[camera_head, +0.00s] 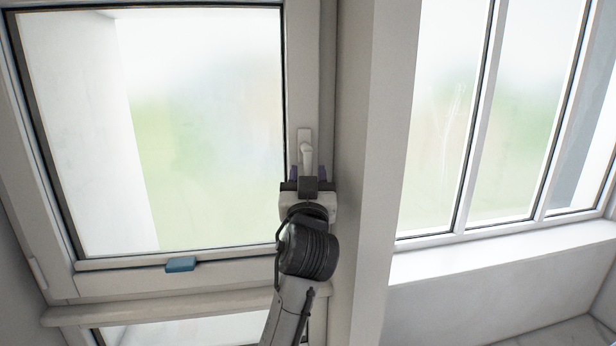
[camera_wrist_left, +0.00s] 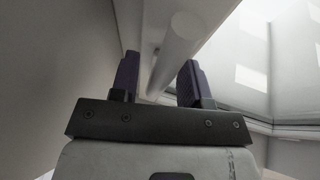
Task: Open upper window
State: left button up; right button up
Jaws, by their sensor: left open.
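The upper window (camera_head: 200,120) is a white-framed pane at the left of the head view, and its sash sits in the frame. Its white handle (camera_head: 307,157) is on the right side of the sash. My left gripper (camera_head: 308,174) is at the handle's lower part, with its purple fingers on either side of it. In the left wrist view the handle (camera_wrist_left: 183,42) shows as a white rod between the two fingers of the left gripper (camera_wrist_left: 160,82), which are apart. I see space beside the handle there. My right gripper is in neither view.
A blue block-like piece (camera_head: 180,264) is on the lower sash rail. A white ledge (camera_head: 150,308) runs below the window, above another pane. A wide post (camera_head: 375,150) stands close to the right of my arm. More windows (camera_head: 500,110) and a sill are farther right.

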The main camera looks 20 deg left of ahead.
pick_arm(q)
grip_shut()
dwell(0.5)
